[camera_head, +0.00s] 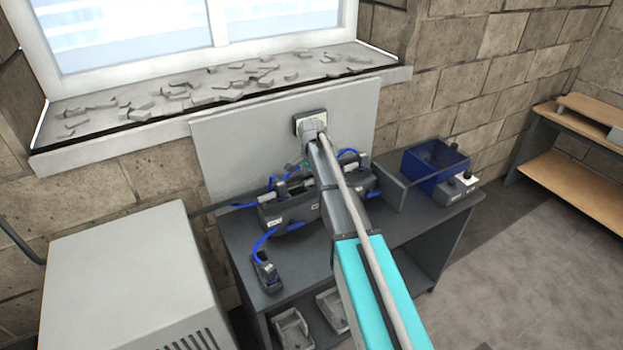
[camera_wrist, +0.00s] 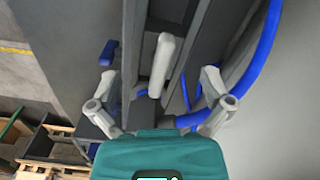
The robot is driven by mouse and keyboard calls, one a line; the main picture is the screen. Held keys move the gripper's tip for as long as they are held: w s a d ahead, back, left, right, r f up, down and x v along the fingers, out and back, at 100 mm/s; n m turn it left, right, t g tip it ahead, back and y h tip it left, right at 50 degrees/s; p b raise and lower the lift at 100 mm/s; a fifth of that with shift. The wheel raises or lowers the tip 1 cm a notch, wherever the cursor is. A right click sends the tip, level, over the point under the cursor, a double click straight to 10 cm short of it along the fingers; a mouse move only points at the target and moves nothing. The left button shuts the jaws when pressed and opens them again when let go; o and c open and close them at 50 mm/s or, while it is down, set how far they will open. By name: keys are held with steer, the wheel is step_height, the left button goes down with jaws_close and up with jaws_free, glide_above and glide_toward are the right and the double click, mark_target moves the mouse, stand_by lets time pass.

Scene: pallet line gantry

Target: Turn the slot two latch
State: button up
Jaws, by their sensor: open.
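A pale lever-like latch handle (camera_wrist: 162,65) stands upright in the wrist view, against a dark grey unit (camera_wrist: 187,45). My gripper (camera_wrist: 160,80) is open, with one finger to the left of the handle and one to the right. Neither finger appears to touch it. No label shows which slot this handle belongs to. In the head view the dark slotted unit (camera_head: 289,210) with blue cables sits on the bench against an upright grey panel (camera_head: 235,150). My arm covers part of the unit, and my gripper is mostly hidden there.
Blue cable (camera_wrist: 262,50) curves close to the right finger. The bench (camera_head: 300,255) also carries a small black device (camera_head: 265,271) and a blue bin (camera_head: 433,163) at right. A grey cabinet (camera_head: 120,270) stands at left. Floor is clear at right.

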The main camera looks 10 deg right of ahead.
mark_target(312, 179)
steer(key=m, duration=0.2)
steer(key=shift+m, duration=0.3)
steer(key=shift+r+m, duration=0.2)
steer(key=shift+m, duration=0.1)
step_height(312, 179, up, 14)
steer(key=p, duration=1.4)
steer(key=s+f+n+b, duration=0.7)
steer(key=s+f+b, duration=0.2)
steer(key=s, duration=0.5)
steer(key=s+f+n+b, duration=0.7)
steer(key=s+f+b, duration=0.3)
steer(key=s, duration=0.5)
steer(key=shift+s+f+n+b, duration=0.3)
steer(key=shift+f, duration=0.15)
